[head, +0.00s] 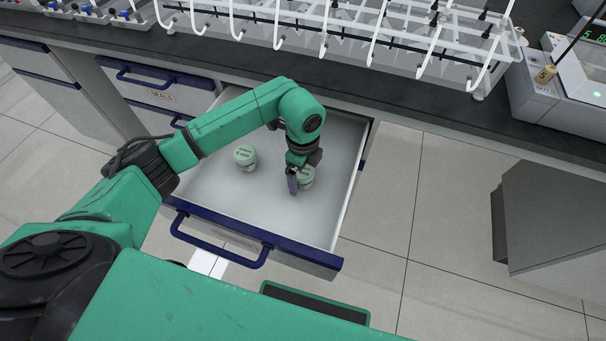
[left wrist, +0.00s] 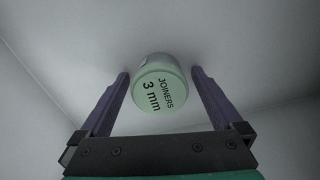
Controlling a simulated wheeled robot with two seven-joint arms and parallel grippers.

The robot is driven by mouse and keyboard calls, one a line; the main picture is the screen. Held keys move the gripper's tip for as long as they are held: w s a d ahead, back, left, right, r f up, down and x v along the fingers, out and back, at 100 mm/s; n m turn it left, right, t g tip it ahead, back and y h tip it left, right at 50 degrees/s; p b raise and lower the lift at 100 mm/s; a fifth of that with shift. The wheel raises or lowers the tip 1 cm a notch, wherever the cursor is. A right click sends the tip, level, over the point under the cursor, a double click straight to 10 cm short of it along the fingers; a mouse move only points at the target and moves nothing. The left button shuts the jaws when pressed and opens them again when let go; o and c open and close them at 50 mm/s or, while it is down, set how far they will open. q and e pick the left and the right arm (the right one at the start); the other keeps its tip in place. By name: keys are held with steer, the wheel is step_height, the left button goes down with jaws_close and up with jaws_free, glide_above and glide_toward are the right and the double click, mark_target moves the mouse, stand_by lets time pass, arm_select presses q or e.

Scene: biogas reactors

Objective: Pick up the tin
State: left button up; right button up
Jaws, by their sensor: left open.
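A round tin (head: 306,176) with a pale green lid stands in the open drawer (head: 215,205), right of the drawer's middle. In the left wrist view my left gripper (left wrist: 161,82) is open, with one purple finger on each side of the tin. Small gaps show between fingers and tin. A second similar tin (head: 245,157) stands farther left in the drawer. My right gripper is not in view.
The drawer's blue front edge and handle (head: 222,243) face me. A dark worktop (head: 250,60) above carries a white rack (head: 340,30) with bent tubes and a device (head: 540,85) at right. A grey cabinet (head: 555,215) stands on the floor at right.

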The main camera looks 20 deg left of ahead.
arm_select(q)
steer(key=c, duration=1.3)
steer(key=shift+c, duration=0.2)
steer(key=shift+r, duration=0.15)
